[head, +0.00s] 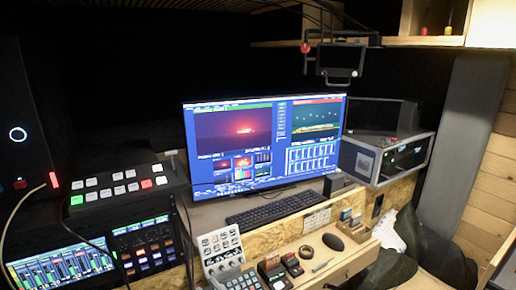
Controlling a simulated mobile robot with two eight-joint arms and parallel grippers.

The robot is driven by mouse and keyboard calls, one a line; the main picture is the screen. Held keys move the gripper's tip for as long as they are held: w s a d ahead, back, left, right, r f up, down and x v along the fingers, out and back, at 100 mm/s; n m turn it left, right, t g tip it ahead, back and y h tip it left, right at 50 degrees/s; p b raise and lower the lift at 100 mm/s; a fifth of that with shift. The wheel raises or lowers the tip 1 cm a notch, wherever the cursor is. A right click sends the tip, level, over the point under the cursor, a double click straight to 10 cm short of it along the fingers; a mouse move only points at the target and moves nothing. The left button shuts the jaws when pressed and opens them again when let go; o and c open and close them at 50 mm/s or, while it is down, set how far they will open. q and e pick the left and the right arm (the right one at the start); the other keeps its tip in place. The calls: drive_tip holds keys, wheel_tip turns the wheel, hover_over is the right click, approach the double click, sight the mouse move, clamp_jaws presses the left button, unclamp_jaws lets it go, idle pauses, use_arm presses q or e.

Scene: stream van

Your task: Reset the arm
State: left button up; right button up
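Neither of my grippers shows in the head view, and I cannot make out either of my arms. A small black screen-like device (338,62) hangs from a dark mount at the top right of centre. A red knob (306,47) sits at the left end of its mount. I cannot tell whether this mount is the arm that the task names.
A lit monitor (240,138) and a black keyboard (272,207) stand on the desk. A switcher panel (118,188) and lit consoles (60,264) are at left. A control box (222,250) and mouse (333,241) are in front. A grey rack case (385,158) stands right.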

use_arm(q)
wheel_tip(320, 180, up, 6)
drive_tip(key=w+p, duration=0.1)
drive_tip(key=p, duration=0.3)
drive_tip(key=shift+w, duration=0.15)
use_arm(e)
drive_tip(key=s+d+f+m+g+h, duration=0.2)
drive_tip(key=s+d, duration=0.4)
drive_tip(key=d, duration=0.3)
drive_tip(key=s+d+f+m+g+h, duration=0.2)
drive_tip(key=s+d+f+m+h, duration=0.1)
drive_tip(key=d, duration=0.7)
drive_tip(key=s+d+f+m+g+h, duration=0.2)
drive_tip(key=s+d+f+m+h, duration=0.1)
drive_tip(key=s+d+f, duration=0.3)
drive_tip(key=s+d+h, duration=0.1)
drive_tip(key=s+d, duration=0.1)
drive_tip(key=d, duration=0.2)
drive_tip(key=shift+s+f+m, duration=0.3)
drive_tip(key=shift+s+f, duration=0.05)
